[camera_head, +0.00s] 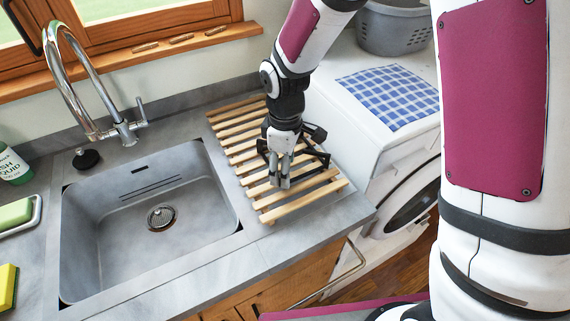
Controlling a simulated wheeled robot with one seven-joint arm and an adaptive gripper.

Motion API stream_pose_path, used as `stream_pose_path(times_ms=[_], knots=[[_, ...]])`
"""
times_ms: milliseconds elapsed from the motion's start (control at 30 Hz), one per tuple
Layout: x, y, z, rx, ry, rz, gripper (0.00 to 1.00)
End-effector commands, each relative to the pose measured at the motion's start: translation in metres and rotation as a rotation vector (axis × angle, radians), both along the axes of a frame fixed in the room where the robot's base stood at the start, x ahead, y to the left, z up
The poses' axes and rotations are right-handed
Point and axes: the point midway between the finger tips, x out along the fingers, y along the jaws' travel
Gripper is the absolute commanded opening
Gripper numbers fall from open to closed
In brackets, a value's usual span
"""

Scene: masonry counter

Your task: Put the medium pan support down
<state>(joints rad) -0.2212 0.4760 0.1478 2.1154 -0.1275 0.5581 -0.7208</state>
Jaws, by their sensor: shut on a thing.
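My gripper (279,182) points down over the slatted wooden rack (286,205) to the right of the sink. Its grey fingertips are close together, shut on the medium pan support (322,157). The pan support shows as thin black bars sticking out beside and behind the fingers, mostly to the right. Much of it is hidden by the gripper, and its dark bars are hard to tell from the gripper's own dark parts. It is over or at the rack's slats; I cannot tell whether it touches them.
The sink (130,226) with a tall tap (85,85) lies left of the rack. Sponges (14,214) and a green bottle (12,165) stand at the far left. A white washing machine (362,135) with a blue checked cloth (388,96) and a grey basket (396,30) is at the right.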

Motion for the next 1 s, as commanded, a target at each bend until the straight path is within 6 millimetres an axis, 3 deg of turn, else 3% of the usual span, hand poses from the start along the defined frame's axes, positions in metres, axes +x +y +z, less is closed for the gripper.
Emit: stream_pose_path(times_ms=[167,200,300,733,1000], knots=[[0.0,0.0,-0.002,0.0,0.0,0.0,0.15],[0.0,0.0,-0.003,-0.001,0.001,0.0,0.6],[0.0,0.0,-0.003,0.0,0.001,0.0,0.78],[0.001,0.0,0.006,0.001,-0.003,0.0,0.78],[0.002,0.0,0.055,0.002,-0.006,-0.001,0.78]])
